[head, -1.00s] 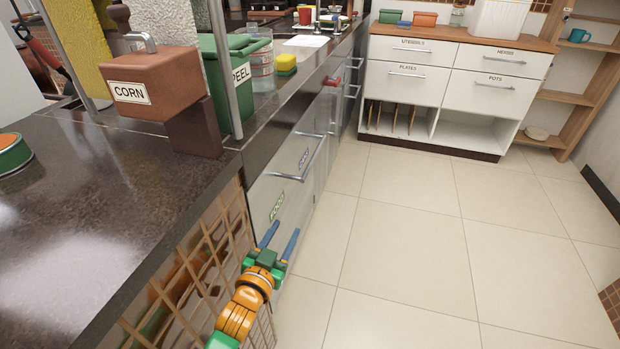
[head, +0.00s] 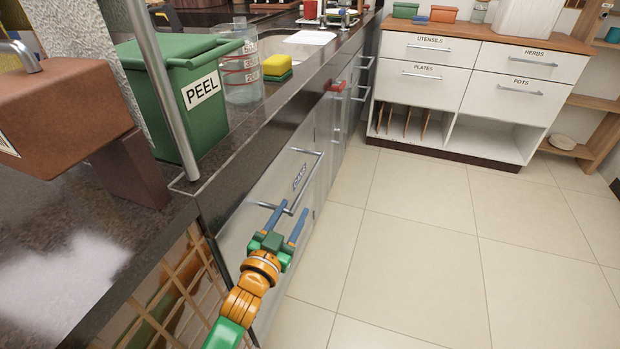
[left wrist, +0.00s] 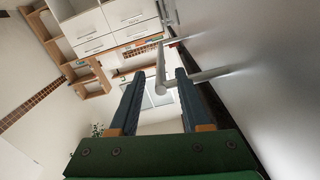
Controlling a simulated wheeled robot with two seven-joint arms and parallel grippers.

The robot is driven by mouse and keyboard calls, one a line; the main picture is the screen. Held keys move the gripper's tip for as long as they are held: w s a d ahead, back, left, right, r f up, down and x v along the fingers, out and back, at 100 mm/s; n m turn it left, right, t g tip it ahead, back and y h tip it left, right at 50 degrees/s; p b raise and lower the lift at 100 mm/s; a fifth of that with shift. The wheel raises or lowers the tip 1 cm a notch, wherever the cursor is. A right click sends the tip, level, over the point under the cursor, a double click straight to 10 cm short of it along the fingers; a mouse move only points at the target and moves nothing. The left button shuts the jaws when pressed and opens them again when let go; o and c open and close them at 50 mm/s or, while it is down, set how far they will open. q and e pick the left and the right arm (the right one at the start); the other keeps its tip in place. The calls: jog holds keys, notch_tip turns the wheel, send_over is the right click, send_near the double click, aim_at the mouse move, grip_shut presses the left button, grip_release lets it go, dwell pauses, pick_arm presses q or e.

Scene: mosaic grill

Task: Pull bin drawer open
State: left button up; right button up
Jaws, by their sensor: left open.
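A grey drawer front (head: 270,200) under the dark counter carries a small label (head: 300,177), too small to read surely, and a long metal bar handle (head: 319,168). The drawer looks shut. My left gripper (head: 292,208) is open, with its blue fingers reaching toward the near end of this handle. In the left wrist view, the handle (left wrist: 205,75) shows with its near end in the gap between the two open fingers (left wrist: 162,85). I cannot tell whether they touch it. My right gripper is not in view.
A green PEEL bin (head: 178,105), a clear container (head: 240,70) and a yellow sponge (head: 276,68) stand on the counter (head: 110,240). A red handle (head: 336,86) is farther along the cabinets. White drawers (head: 470,75) stand at the back. The tiled floor (head: 410,240) is clear.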

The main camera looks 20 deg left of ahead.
aim_at(303, 190)
pick_arm(q)
jog(key=shift+w+r, duration=0.1)
jog(key=shift+w, duration=0.5)
jog(key=w+b, duration=0.1)
jog(key=w, duration=0.4)
jog(key=shift+w+d+b, duration=0.15)
jog(key=shift+w+b, duration=0.15)
jog(key=shift+w, duration=0.05)
jog(key=shift+r, duration=0.1)
grip_shut()
dwell(0.5)
